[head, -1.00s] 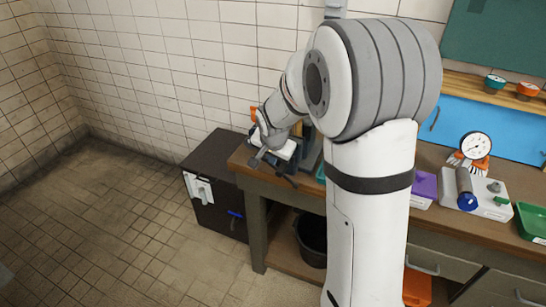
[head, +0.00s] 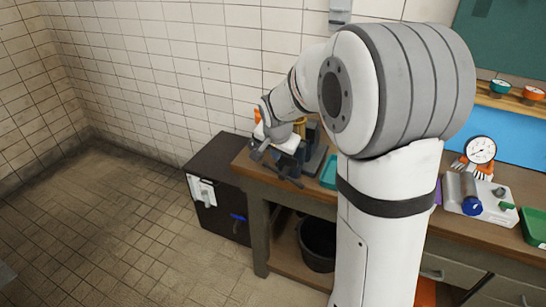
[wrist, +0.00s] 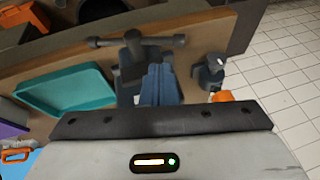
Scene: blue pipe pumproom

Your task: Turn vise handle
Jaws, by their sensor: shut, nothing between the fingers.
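The dark grey vise (head: 309,160) stands at the left end of the workbench, partly hidden behind my arm in the head view. In the wrist view the vise (wrist: 128,72) is at top centre. Its handle (wrist: 108,42) is a dark bar lying nearly level across the screw end; in the head view the handle (head: 290,183) juts past the bench's front edge. My gripper (wrist: 160,70) is shut and empty, its blue-grey fingers together, over the vise and just short of the handle in the picture. It shows small in the head view (head: 259,153). Contact with the vise cannot be told.
A teal tray (wrist: 62,112) lies beside the vise; it also shows in the head view (head: 329,172). A dark-topped item with orange (wrist: 210,72) stands on the vise's other side. A black cabinet (head: 218,165) is left of the bench, a black bucket (head: 318,250) below.

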